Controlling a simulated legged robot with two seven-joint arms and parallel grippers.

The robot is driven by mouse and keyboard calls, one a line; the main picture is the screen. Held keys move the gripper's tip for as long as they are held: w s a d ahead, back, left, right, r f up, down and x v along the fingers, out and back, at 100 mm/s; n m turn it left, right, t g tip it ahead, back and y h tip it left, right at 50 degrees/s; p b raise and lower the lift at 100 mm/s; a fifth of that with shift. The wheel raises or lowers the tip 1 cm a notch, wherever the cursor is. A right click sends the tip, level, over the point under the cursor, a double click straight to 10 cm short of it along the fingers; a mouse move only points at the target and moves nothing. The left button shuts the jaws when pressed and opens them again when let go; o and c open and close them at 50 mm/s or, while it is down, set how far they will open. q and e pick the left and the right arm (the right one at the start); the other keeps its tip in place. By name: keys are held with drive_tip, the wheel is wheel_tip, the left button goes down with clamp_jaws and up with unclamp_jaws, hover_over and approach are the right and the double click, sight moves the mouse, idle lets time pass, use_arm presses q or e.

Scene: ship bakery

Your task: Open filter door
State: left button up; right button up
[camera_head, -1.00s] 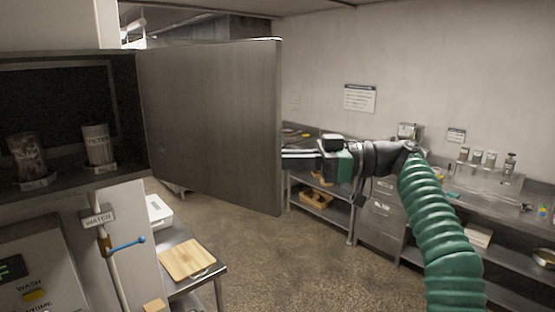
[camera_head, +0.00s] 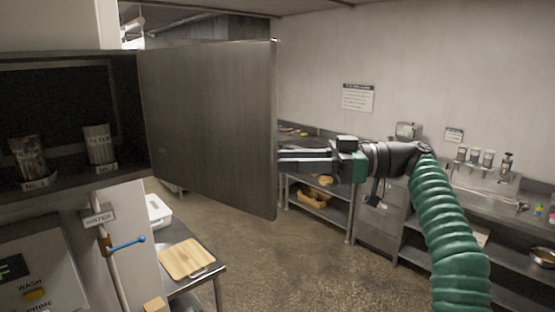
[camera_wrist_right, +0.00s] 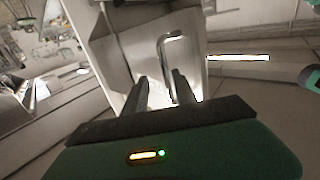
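The filter door (camera_head: 205,120) is a grey metal panel, swung wide open on the cabinet's right side. Its inner face shows in the head view; its handle is hidden there. In the right wrist view the door (camera_wrist_right: 115,50) carries a bent metal bar handle (camera_wrist_right: 166,48). My right gripper (camera_head: 282,160) is just beyond the door's free edge, its fingertips at that edge. In the wrist view its two fingers (camera_wrist_right: 160,88) are apart, with the handle's lower part close to the right finger; contact is unclear. My left gripper is not in view.
The open cabinet holds two filter canisters (camera_head: 28,158) (camera_head: 98,145) on its shelf (camera_head: 75,182). Below are a blue-handled valve (camera_head: 128,243) and a cutting board (camera_head: 187,259) on a side table. Steel counters line the back wall; the floor (camera_head: 270,260) between is clear.

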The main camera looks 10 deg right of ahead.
drive_tip(key=p+v, duration=0.6)
drive_tip(key=v, duration=0.8)
drive_tip(key=shift+w+d+p, duration=0.15)
drive_tip(key=shift+w+p, duration=0.05)
drive_tip(key=shift+p, duration=0.15)
